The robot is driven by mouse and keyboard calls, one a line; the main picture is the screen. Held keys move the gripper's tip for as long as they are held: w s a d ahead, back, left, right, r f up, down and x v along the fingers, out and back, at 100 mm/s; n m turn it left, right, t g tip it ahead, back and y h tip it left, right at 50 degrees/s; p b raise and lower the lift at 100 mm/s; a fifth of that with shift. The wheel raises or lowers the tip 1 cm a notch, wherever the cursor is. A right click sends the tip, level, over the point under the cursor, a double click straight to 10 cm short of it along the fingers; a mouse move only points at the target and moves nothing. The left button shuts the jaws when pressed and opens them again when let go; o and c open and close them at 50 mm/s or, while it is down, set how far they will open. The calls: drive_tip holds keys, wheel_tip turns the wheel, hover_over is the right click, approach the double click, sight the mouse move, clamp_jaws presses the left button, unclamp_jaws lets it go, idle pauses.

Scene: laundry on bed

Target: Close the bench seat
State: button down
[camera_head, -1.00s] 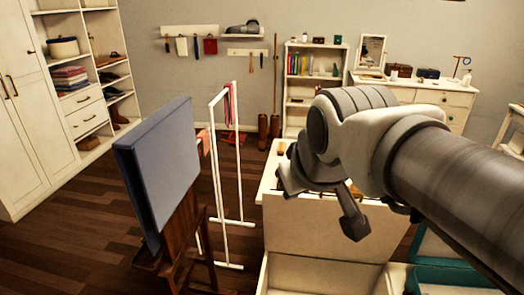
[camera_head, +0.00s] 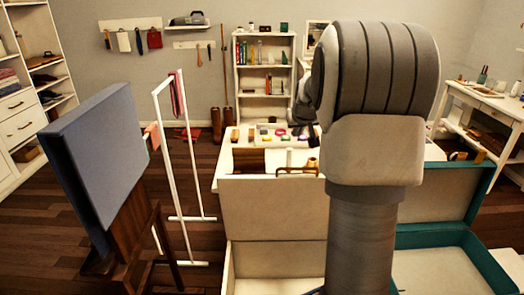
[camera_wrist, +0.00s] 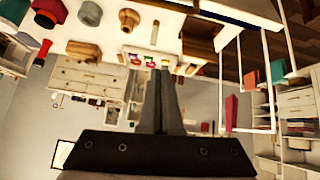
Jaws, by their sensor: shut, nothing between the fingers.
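The bench seat looks to be the white box low in the middle of the head view. Its lid panel (camera_head: 272,208) stands upright, and the pale inside of the box (camera_head: 275,262) shows below and in front of it. The right part of the bench is hidden behind my arm. My gripper (camera_wrist: 163,75) shows in the wrist view with its two dark fingers together and empty. In the head view my arm reaches forward over the bench, and the fingers are mostly hidden. I cannot see the gripper touching the lid.
Behind the lid is a white table (camera_head: 240,160) with small coloured items. An open teal case (camera_head: 470,245) lies right of the bench. A blue padded panel (camera_head: 95,150) on dark wooden legs and a white rack (camera_head: 172,140) stand left. Dark floor is free between rack and bench.

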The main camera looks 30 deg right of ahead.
drive_tip(key=shift+m, duration=0.7)
drive_tip(key=w+d+f, duration=0.1)
drive_tip(key=f, duration=0.3)
drive_tip(key=w+d+f, duration=0.2)
drive_tip(key=f, duration=0.1)
drive_tip(key=w+d+f, duration=0.2)
drive_tip(key=f, duration=0.2)
drive_tip(key=shift+w+d+f+b, duration=0.2)
drive_tip(key=shift+d+f+b, duration=0.1)
drive_tip(key=shift+b, duration=0.1)
drive_tip(key=shift+f, duration=0.35)
drive_tip(key=shift+s+a+f, duration=0.1)
drive_tip(key=shift+s+a, duration=0.15)
drive_tip(key=shift+s, duration=0.2)
drive_tip(key=shift+s+a+f, duration=0.1)
drive_tip(key=shift+s+a, duration=0.15)
drive_tip(key=shift+s, duration=0.2)
drive_tip(key=shift+s+a+f+b, duration=0.25)
drive_tip(key=shift+s+b, duration=0.05)
drive_tip(key=shift+s, duration=0.3)
drive_tip(key=shift+s+f, duration=0.1)
